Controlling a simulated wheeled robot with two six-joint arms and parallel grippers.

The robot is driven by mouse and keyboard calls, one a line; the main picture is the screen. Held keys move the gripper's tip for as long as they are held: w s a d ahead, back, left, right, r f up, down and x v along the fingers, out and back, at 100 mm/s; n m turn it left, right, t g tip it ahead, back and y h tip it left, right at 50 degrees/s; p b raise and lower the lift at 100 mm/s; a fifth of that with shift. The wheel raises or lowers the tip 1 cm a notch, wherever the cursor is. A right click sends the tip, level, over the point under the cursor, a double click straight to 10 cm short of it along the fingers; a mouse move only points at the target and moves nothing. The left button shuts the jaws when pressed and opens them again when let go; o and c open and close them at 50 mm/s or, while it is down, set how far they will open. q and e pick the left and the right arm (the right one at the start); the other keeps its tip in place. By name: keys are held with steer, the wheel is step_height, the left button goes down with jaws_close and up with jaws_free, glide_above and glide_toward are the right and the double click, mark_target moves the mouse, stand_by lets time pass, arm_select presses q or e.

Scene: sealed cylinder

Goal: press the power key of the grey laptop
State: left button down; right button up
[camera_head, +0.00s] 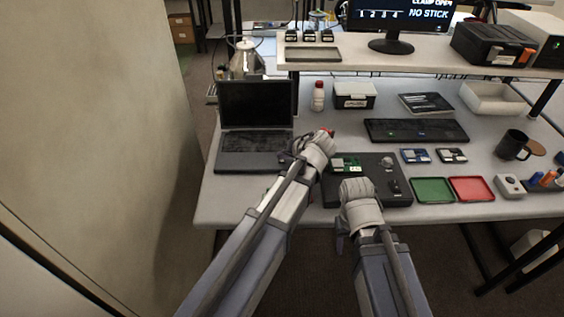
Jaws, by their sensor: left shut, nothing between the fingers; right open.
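The grey laptop (249,160) stands open at the left end of the table, its dark screen upright and its keyboard facing me. I cannot pick out the power key at this size. My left gripper (288,159) is shut and empty at the right edge of the laptop's base, partly hidden by its own wrist. I cannot tell whether it touches the laptop.
A dark board (388,203) with a green circuit lies right of my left wrist. A green tray (433,190), a red tray (472,189) and a black mug (513,145) stand further right. A white bottle (318,97) stands behind. A shelf (420,62) with a monitor (400,20) spans the back.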

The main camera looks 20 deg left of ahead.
mark_target(283, 163)
arm_select(q)
steer(key=shift+f+b, duration=0.4)
steer(key=shift+f, duration=0.05)
stand_by(0.6)
steer(key=shift+r, duration=0.2)
steer(key=shift+r+p, duration=0.75)
steer(key=shift+p, duration=0.15)
step_height(283, 163, up, 6)
steer(key=p, duration=0.6)
steer(key=shift+a, duration=0.1)
stand_by(0.6)
